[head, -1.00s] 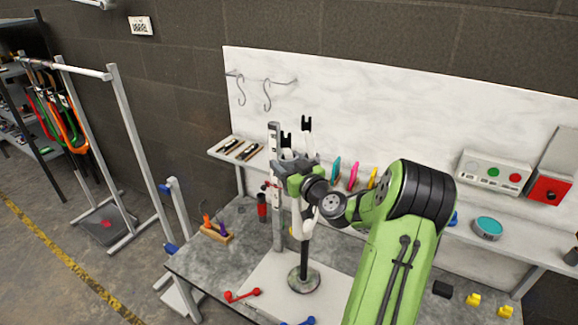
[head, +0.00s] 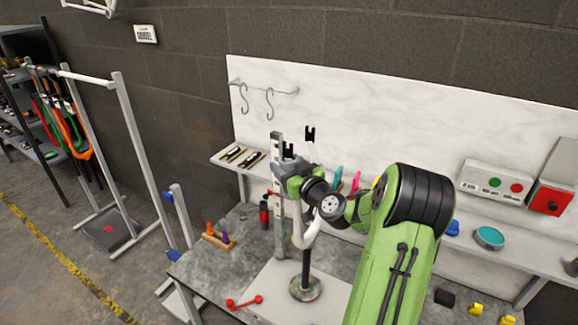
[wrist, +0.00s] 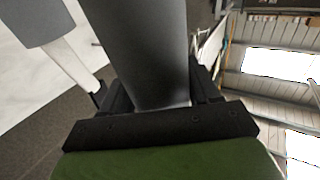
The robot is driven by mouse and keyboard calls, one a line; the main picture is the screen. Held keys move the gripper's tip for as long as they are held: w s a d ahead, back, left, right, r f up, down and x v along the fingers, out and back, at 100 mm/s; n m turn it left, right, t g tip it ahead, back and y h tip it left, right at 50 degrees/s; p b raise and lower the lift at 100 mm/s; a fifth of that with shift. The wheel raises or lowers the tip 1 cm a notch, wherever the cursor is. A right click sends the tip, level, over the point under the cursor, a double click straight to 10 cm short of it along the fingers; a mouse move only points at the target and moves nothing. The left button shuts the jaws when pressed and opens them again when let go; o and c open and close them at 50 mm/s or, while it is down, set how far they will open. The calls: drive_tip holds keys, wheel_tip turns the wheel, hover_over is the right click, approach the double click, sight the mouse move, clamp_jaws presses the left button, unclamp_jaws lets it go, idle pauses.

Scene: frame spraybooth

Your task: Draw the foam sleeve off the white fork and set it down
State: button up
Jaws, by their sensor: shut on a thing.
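The white fork (head: 305,235) stands upright in a round-based stand, its two legs pointing up with black ends (head: 310,133) on top. My gripper (head: 298,180) is at the upper part of the legs in the head view and hides much of them. In the wrist view it is shut around a dark grey foam sleeve (wrist: 140,50) on one leg. A sliver of pale surface shows at the sleeve's end by the jaws. The other leg (wrist: 75,65) shows white beside it, with another grey covering (wrist: 40,22) further along.
A grey upright post (head: 277,230) stands close left of the fork. A back shelf (head: 220,158) holds tools, and a control box (head: 495,180) is at the right. A red double-ended tool (head: 245,302) and a wooden tool block (head: 218,240) lie on the bench.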

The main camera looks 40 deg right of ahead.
sight(285, 153)
drive_tip(key=shift+w+a+r+p, duration=0.2)
drive_tip(key=shift+r, duration=0.55)
drive_tip(key=shift+w+a+r+p, duration=0.15)
drive_tip(key=shift+r+p, duration=0.05)
drive_tip(key=shift+r, duration=1.05)
drive_tip(key=shift+r+p, duration=0.1)
drive_tip(key=shift+p, duration=0.2)
drive_tip(key=shift+w+d+r+p, duration=0.15)
drive_tip(key=shift+r+p, duration=0.8)
drive_tip(key=shift+r, duration=1.05)
drive_tip(key=shift+w+r+p, duration=0.15)
drive_tip(key=shift+r+p, duration=0.3)
drive_tip(key=shift+r, duration=0.4)
drive_tip(key=shift+w+r+p, duration=0.1)
drive_tip(key=shift+r+p, duration=0.35)
drive_tip(key=shift+r, duration=0.55)
drive_tip(key=shift+r+p, duration=0.95)
drive_tip(key=shift+r, duration=1.15)
